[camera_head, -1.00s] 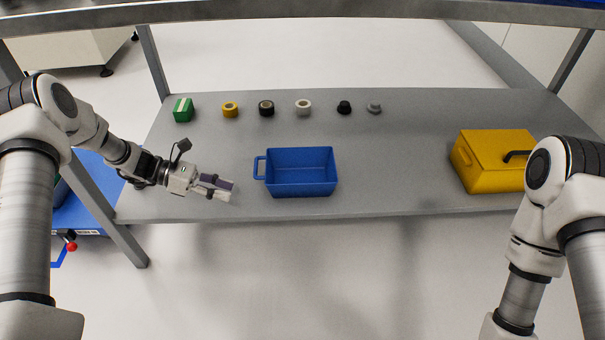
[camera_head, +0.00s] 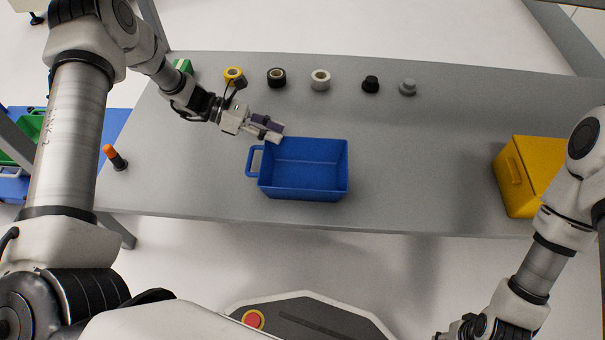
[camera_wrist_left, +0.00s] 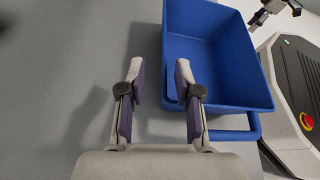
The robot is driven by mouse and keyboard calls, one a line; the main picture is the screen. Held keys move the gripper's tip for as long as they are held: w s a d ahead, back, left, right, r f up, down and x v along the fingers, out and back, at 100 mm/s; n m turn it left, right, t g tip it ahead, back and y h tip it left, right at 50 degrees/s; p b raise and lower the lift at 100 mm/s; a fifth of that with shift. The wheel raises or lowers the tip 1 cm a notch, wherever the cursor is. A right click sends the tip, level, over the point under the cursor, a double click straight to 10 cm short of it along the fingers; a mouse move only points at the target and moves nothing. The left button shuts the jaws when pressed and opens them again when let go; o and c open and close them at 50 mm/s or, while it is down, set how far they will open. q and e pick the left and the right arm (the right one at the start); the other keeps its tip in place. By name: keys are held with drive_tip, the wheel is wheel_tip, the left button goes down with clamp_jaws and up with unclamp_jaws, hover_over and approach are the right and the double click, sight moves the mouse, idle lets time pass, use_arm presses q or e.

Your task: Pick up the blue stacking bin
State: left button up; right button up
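The blue stacking bin (camera_head: 304,190) stands upright and empty on the grey table, its loop handle on its left side. In the left wrist view the bin (camera_wrist_left: 225,65) fills the upper right. My left gripper (camera_head: 276,131) is at the bin's back left corner, its fingers apart with nothing between them. In the left wrist view my left gripper (camera_wrist_left: 160,82) has one finger over bare table and the other overlapping the bin's edge; I cannot tell whether it touches. Part of my right gripper (camera_wrist_left: 258,18) shows at the top right, too small to read.
Several tape rolls, including a white one (camera_head: 320,80), and small knobs (camera_head: 371,84) line the table's back. A yellow case (camera_head: 530,165) stands at the right. An orange-topped item (camera_head: 115,158) stands at the left. Table (camera_head: 420,160) between bin and case is clear.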

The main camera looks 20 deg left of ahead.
sight(293, 140)
use_arm(q)
drive_tip(key=b+x, duration=0.2)
drive_tip(key=x, duration=0.1)
drive_tip(key=b+x, duration=0.1)
drive_tip(key=x, duration=0.1)
drive_tip(key=shift+s+d+f, duration=0.15)
drive_tip(key=shift+s, duration=0.1)
drive_tip(key=shift+d, duration=0.15)
clamp_jaws()
